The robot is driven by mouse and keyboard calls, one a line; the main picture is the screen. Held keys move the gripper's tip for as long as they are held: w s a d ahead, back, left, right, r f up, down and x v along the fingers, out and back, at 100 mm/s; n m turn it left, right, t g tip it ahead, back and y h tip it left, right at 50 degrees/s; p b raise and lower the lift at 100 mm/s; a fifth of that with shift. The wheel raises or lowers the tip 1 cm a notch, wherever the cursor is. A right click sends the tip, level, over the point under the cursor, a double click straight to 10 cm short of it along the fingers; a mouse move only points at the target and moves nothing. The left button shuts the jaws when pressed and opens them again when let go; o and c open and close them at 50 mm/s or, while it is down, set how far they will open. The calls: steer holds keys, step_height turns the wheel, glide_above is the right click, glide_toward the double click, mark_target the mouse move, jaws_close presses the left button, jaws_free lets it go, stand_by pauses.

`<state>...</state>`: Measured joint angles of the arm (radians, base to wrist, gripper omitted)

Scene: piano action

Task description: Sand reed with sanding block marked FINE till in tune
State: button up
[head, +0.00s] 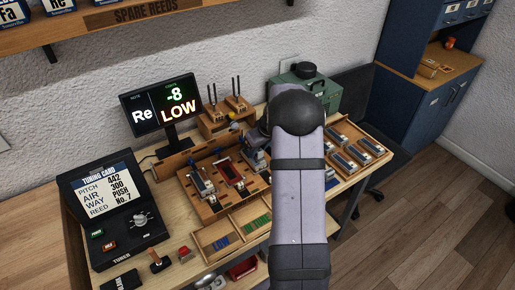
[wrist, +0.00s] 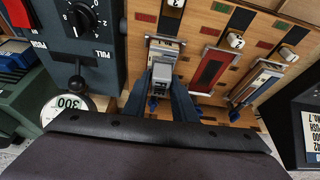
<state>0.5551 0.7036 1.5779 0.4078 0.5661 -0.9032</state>
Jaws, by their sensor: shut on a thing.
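My gripper (wrist: 161,92) points down at the wooden work board (wrist: 190,20) in the wrist view, its dark blue fingers on either side of a small grey block (wrist: 162,71). It is shut on this block, over a metal-framed slot. No FINE marking is readable on it. A slot with a red bed (wrist: 210,70) and one with a metal and blue piece (wrist: 257,82) lie to the right. In the head view my arm hides most of the gripper and the block. The display (head: 161,105) reads Re, -8, LOW.
The tuner box with its tuning card (head: 103,195) stands at the left. A tray of metal and blue pieces (head: 358,152) lies right of my arm. A green machine (head: 308,92) stands behind. In the wrist view a knob panel (wrist: 82,35) is close to the left.

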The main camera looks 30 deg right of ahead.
mark_target(250, 160)
steer(key=shift+f+b, duration=0.3)
steer(key=shift+f, duration=0.6)
steer(key=shift+a+r, duration=0.1)
steer(key=shift+a, duration=0.1)
jaws_close()
steer(key=shift+a, duration=0.2)
steer(key=shift+a+f+p, duration=0.2)
steer(key=shift+a+p, duration=0.25)
steer(key=shift+a, duration=0.35)
steer(key=shift+d, duration=1.15)
steer(key=shift+a+f, duration=0.1)
steer(key=shift+a, duration=0.95)
steer(key=shift+d+b, duration=0.45)
steer(key=shift+d, duration=0.65)
step_height(250, 160, up, 2)
steer(key=shift+p, duration=0.45)
steer(key=shift+r+p, duration=0.3)
steer(key=shift+r, duration=0.25)
steer(key=shift+r+p, duration=1.5)
steer(key=shift+r, duration=1.1)
